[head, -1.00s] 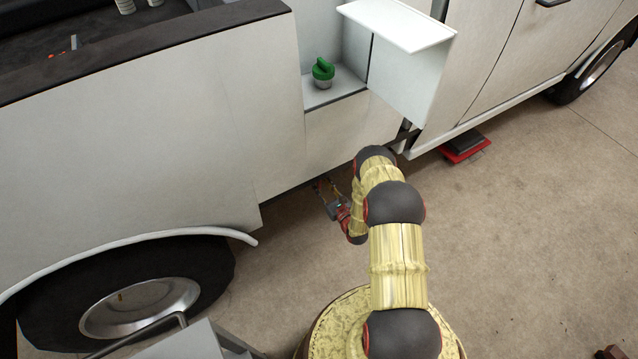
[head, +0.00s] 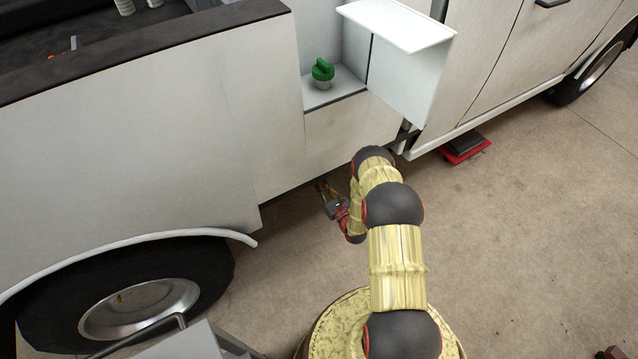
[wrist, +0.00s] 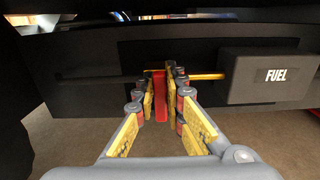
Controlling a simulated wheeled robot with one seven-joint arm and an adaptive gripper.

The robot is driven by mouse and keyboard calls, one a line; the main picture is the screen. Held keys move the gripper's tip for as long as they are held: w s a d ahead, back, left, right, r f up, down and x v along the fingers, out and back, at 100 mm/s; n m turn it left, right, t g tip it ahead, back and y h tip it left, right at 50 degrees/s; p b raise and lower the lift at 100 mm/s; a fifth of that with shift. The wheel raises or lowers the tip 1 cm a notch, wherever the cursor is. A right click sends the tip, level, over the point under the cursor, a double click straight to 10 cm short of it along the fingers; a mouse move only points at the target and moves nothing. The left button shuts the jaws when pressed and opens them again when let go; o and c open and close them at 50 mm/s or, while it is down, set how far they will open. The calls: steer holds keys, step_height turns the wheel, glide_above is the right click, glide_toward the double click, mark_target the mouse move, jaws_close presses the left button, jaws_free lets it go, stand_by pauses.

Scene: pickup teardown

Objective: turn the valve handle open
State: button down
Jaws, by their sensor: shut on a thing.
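The red valve handle (wrist: 161,100) hangs upright on a thin line under the truck in the wrist view. My gripper (wrist: 165,82) is shut on it, with yellow-padded fingers on both sides of the red bar. In the head view my gripper (head: 323,187) reaches beneath the lower edge of the truck's side. The handle cannot be made out there. A brass-coloured pipe (wrist: 206,76) runs from the handle area to a dark box marked FUEL (wrist: 277,76) on the right.
The white truck body (head: 200,120) stands just above and beyond my gripper. A small open compartment holds a green cap (head: 322,70). A rear wheel (head: 140,300) is at lower left. A red and black block (head: 465,148) lies on the floor at right.

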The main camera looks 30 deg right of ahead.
steer(key=shift+n, duration=0.3)
steer(key=n+b, duration=0.2)
steer(key=n, duration=0.3)
steer(key=a+f+n+b, duration=0.1)
steer(key=n+b, duration=0.1)
steer(key=n, duration=0.4)
steer(key=n+b, duration=0.2)
steer(key=n, duration=0.4)
steer(key=shift+a+f, duration=0.4)
steer(key=shift+n, duration=0.3)
stand_by(0.3)
steer(key=c, duration=1.8)
jaws_free()
steer(key=shift+c, duration=0.2)
steer(key=shift+s, duration=0.1)
steer(key=s, duration=1.2)
steer(key=shift+d, duration=0.2)
